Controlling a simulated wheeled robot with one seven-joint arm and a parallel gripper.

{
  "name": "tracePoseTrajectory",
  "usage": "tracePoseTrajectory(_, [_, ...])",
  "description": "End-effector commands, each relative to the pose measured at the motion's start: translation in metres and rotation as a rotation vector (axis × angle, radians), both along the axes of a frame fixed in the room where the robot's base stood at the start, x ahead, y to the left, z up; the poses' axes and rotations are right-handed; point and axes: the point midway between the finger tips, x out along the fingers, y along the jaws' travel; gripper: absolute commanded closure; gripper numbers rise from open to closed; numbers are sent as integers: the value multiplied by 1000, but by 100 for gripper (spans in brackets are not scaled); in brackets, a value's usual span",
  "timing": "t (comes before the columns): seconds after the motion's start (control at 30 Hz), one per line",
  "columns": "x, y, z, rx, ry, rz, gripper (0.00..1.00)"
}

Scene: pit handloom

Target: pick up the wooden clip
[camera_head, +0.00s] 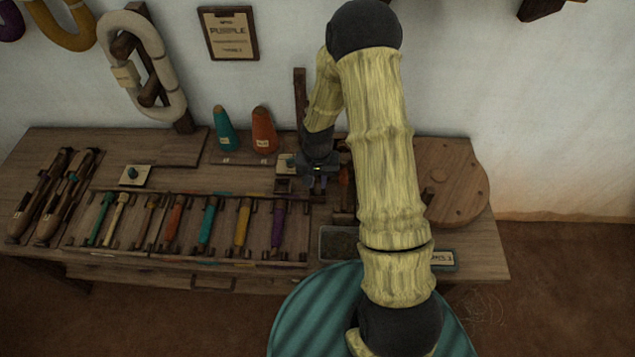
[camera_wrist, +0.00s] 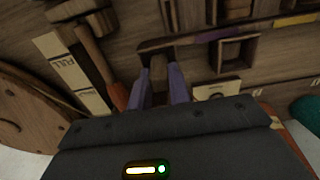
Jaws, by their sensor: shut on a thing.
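My gripper (camera_head: 318,182) is low over the back middle of the wooden table, in front of the wall. In the wrist view my gripper (camera_wrist: 159,88) has its two purple-grey fingers on either side of a small brown wooden piece, the wooden clip (camera_wrist: 158,70), and is shut on it. The clip's far end lies close to a dark wooden bar, and I cannot tell whether it touches the bar or the table. In the head view the clip cannot be made out clearly at my gripper.
A rack of coloured bobbins (camera_head: 207,225) lies left of my gripper. Teal (camera_head: 224,131) and orange (camera_head: 263,131) cones stand behind. An orange-handled tool (camera_wrist: 103,60) and a card marked FULL (camera_wrist: 68,66) lie close by. A round wooden disc (camera_head: 455,185) is at the right.

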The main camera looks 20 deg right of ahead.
Motion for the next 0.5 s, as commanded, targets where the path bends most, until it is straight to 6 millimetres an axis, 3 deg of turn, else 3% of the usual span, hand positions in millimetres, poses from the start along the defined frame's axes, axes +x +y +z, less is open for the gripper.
tracePoseTrajectory(0.5, [1, 0, 88, 0, -3, -1, 100])
